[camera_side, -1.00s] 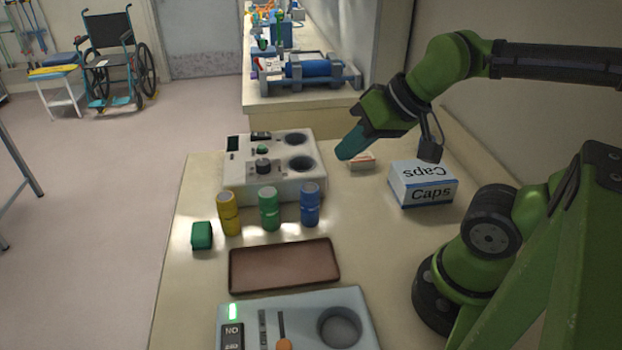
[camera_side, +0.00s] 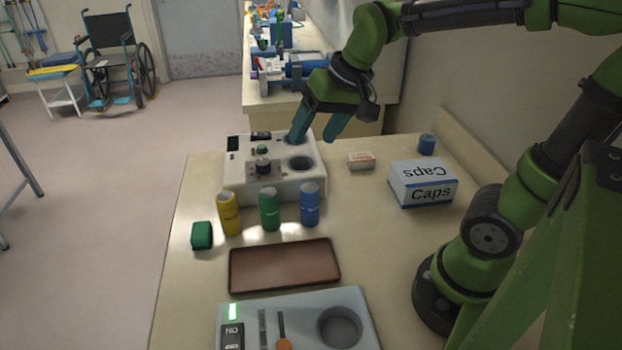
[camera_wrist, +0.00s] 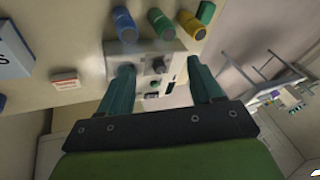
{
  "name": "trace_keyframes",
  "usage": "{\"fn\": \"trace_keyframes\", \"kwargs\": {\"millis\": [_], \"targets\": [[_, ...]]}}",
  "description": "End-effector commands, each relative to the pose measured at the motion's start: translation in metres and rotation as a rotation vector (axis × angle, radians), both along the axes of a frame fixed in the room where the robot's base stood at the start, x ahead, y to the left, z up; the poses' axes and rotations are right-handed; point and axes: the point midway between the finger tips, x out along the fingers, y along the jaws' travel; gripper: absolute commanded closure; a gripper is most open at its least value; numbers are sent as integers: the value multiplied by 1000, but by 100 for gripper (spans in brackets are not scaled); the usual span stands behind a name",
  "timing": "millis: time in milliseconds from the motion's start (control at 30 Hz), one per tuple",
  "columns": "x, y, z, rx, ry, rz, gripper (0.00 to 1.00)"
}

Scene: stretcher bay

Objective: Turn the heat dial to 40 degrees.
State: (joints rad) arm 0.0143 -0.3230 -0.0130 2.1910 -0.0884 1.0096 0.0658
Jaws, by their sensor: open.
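The white heater unit (camera_side: 240,186) stands on the counter, with two round wells on its right side. A dark knob (camera_side: 263,167), which looks like the heat dial, sits on its top; its setting is too small to read. In the wrist view the knob (camera_wrist: 158,66) lies between and a little beyond my fingers. My gripper (camera_side: 313,138) is open and empty above the unit's back right part, to the right of and behind the knob. A green button (camera_side: 262,150) and a small dark display (camera_side: 232,143) are also on the unit.
Yellow (camera_side: 229,214), green (camera_side: 269,209) and blue (camera_side: 310,204) cylinders stand before the unit. A brown tray (camera_side: 335,284) and grey panel (camera_side: 368,325) lie nearer. A Caps box (camera_side: 425,195), small carton (camera_side: 361,161) and blue cylinder (camera_side: 426,144) are on the right.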

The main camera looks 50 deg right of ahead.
Motion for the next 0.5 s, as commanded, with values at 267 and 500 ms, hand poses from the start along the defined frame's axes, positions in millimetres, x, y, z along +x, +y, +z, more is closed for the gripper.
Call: {"fn": "trace_keyframes", "kwargs": {"millis": [267,500], "targets": [[106,-27,-8,28,244,-289,35],[173,-48,-17,43,380,-647,35]]}}
